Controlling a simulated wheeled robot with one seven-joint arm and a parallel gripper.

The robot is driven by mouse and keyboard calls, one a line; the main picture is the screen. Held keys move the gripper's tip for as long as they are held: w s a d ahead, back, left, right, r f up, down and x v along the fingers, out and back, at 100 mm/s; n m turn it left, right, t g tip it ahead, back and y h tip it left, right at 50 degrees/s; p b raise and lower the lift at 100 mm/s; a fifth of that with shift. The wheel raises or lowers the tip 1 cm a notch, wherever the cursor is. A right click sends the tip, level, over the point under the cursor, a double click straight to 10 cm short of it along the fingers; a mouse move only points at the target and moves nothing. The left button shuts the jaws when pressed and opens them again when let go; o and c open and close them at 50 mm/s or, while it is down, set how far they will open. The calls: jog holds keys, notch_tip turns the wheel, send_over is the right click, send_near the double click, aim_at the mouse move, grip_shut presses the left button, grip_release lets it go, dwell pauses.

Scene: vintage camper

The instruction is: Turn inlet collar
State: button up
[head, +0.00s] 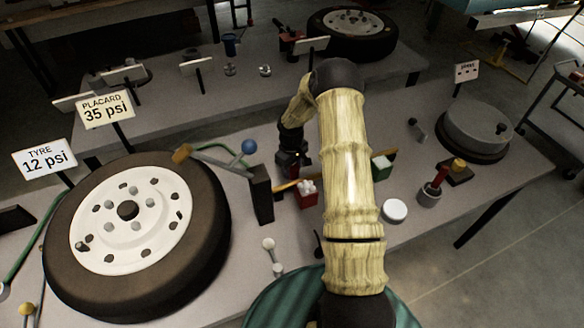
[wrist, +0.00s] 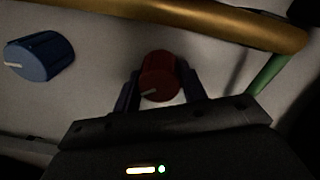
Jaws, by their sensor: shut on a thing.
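In the wrist view a red round knob (wrist: 158,76) with a pale pointer mark sits between the two dark fingers of my gripper (wrist: 161,84). The fingers are shut on its sides. The pointer mark faces down and left. The picture does not tell whether this red knob is the inlet collar. A blue knob (wrist: 40,56) with a white mark stands apart to the left. In the head view my gripper (head: 291,163) points down at the bench behind my arm, and the held knob is not clear there.
A brass pipe (wrist: 210,22) crosses above the knobs. A dark upright block (head: 261,194) and a red box (head: 306,197) stand close to my gripper. A large tyre (head: 205,235) lies at left. A white round lid (head: 394,211) and a grey drum (head: 478,130) are at right.

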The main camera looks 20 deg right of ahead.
jog(key=shift+m+b, duration=0.3)
jog(key=shift+m, duration=0.1)
jog(key=m+b, duration=0.1)
jog(key=m, duration=0.1)
jog(key=shift+m, duration=0.3)
jog(key=shift+m+b, duration=0.6)
jog(key=shift+m, duration=1.2)
jog(key=o, duration=1)
jog(key=r, duration=0.5)
jog(key=r+b, duration=0.1)
jog(key=r, duration=0.5)
jog(key=r+b, duration=0.1)
jog(key=r, duration=0.5)
jog(key=shift+w+a+r, duration=0.1)
jog(key=shift+a+r, duration=0.15)
jog(key=shift+a, duration=0.05)
